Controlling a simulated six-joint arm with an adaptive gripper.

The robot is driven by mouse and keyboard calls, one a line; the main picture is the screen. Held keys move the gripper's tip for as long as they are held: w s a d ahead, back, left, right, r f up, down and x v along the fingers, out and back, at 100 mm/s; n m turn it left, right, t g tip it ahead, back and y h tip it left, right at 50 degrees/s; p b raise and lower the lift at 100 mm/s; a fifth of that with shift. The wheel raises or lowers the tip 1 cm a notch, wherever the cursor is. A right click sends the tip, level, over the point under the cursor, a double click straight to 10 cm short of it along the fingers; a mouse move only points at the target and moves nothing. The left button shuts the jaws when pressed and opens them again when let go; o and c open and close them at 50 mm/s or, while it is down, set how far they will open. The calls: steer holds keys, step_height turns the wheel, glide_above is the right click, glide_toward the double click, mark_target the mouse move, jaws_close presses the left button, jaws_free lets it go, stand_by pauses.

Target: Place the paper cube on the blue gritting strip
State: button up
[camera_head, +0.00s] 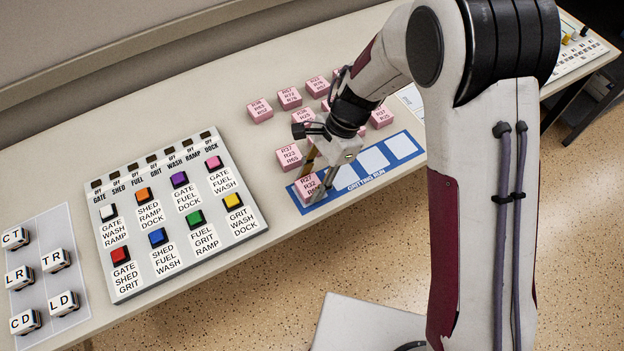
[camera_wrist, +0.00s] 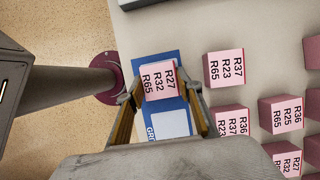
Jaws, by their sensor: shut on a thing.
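A pink paper cube (camera_head: 308,187) labelled R27 R32 R65 is at the left end of the blue gritting strip (camera_head: 350,187). It also shows in the wrist view (camera_wrist: 159,83), over the strip's end, with the blue (camera_wrist: 150,57) showing beyond it. My gripper (camera_head: 313,176) is shut on this cube, one finger on each side. I cannot tell whether the cube touches the strip. The strip's white squares to the right of the cube are bare. The strip lies along the table's front edge.
Several other pink cubes stand behind the strip, the closest being R37 R23 R65 (camera_head: 288,157). A button panel (camera_head: 170,215) lies to the left, and a mat (camera_head: 40,240) with lettered blocks lies farther left. The table's front edge is close to the strip.

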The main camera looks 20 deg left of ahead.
steer(key=shift+f, duration=0.2)
steer(key=o, duration=1.2)
steer(key=shift+r, duration=0.1)
steer(key=v, duration=1.2)
